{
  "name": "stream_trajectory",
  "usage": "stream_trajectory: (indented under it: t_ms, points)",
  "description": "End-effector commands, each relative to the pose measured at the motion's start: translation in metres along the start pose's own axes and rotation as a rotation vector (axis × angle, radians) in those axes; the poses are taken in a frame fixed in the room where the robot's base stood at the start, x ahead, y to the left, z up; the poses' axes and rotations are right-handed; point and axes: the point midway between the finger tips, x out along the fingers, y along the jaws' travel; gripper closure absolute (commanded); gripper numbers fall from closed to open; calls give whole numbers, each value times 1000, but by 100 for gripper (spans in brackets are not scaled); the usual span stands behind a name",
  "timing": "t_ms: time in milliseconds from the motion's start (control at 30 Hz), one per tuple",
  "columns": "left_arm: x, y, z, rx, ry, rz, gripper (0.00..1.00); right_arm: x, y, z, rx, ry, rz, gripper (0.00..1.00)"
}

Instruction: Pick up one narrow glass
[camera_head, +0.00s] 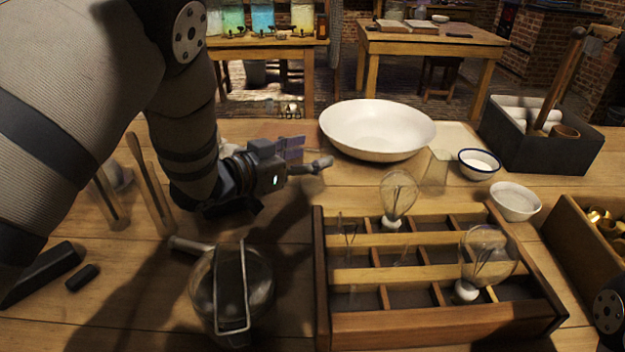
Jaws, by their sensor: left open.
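A wooden divided rack (440,328) stands at the front centre. Thin, hard-to-see clear glass shapes (347,236) show in its left compartments; I cannot tell their full outlines. Two rounded bulb-like glasses stand in the rack, one at the back (398,193) and one at the right (487,255). A small clear tumbler (436,170) stands behind the rack. My left gripper (309,156) is open and empty, pointing right above the table, left of and behind the rack, apart from every glass. My right gripper is out of view; only part of my right arm shows at the lower right edge.
A large white basin (378,132) stands behind the rack. Two small bowls, one blue-rimmed (479,163) and one white (515,201), are at its right. A dark tool box (540,145) and a wooden crate (585,240) stand right. A glass jar (230,297) with a wire handle stands front left.

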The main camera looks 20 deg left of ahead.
Motion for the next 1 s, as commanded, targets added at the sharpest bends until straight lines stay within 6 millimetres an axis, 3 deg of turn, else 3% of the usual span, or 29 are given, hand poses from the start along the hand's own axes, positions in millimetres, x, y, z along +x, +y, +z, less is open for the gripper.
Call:
stream_trajectory:
  t_ms: [67, 300, 667, 867, 1000]
  points:
    - [0, 0, -1, 0, 1, 0, 44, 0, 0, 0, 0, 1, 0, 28]
    - [-1, 0, -1, 1, 1, 0, 99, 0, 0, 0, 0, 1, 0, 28]
    - [-1, 0, -4, 1, 3, 0, 100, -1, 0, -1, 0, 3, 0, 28]
    - [-9, -1, -41, 7, 11, -2, 100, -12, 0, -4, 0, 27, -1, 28]
    - [-45, 20, -79, 9, 18, -3, 100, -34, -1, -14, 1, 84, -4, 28]
